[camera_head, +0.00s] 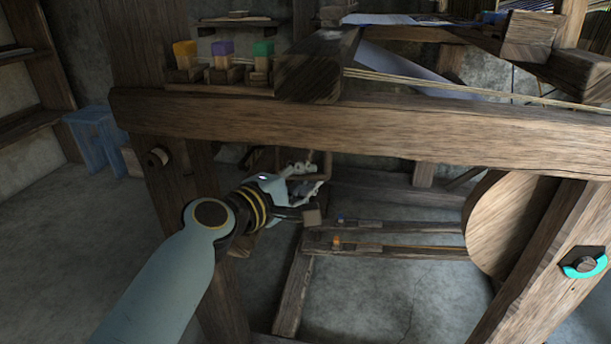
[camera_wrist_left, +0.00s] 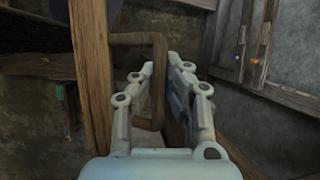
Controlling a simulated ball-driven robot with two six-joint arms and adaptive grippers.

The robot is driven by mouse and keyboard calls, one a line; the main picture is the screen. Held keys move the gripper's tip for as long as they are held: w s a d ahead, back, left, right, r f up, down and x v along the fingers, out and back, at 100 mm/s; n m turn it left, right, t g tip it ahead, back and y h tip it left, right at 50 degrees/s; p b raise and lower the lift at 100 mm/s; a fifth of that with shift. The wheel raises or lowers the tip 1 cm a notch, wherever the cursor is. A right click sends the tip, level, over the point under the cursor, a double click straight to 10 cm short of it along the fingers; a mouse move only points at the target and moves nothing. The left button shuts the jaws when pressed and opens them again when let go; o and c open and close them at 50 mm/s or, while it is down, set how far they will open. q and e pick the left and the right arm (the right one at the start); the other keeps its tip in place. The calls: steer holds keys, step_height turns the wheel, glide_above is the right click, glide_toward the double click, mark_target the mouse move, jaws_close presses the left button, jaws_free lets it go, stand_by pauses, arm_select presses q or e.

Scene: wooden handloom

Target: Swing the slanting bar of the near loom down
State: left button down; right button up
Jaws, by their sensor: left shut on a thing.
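My left gripper (camera_head: 305,182) reaches under the front beam of the near loom in the head view. In the left wrist view its two fingers (camera_wrist_left: 160,65) close around the upright side of a thin brown bent bar (camera_wrist_left: 135,39), shaped like a loop. Part of this bar also shows beyond the gripper in the head view (camera_head: 328,163). A thicker wooden post (camera_wrist_left: 92,75) stands left of the fingers. I cannot tell which piece is the slanting bar, as the hand and beam hide much of it. My right gripper is not in view.
The loom's front beam (camera_head: 400,137) crosses above my arm. Low rails (camera_head: 385,249) run to the right toward a round wooden disc (camera_head: 505,222). A blue stool (camera_head: 97,138) stands at left.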

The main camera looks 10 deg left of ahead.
arm_select(q)
steer(key=f, duration=0.1)
steer(key=a+f+m, duration=0.1)
steer(key=f, duration=0.1)
steer(key=shift+g+y, duration=0.3)
steer(key=c, duration=1.3)
jaws_free()
steer(key=shift+c, duration=0.2)
steer(key=v, duration=1.2)
steer(key=shift+f, duration=0.15)
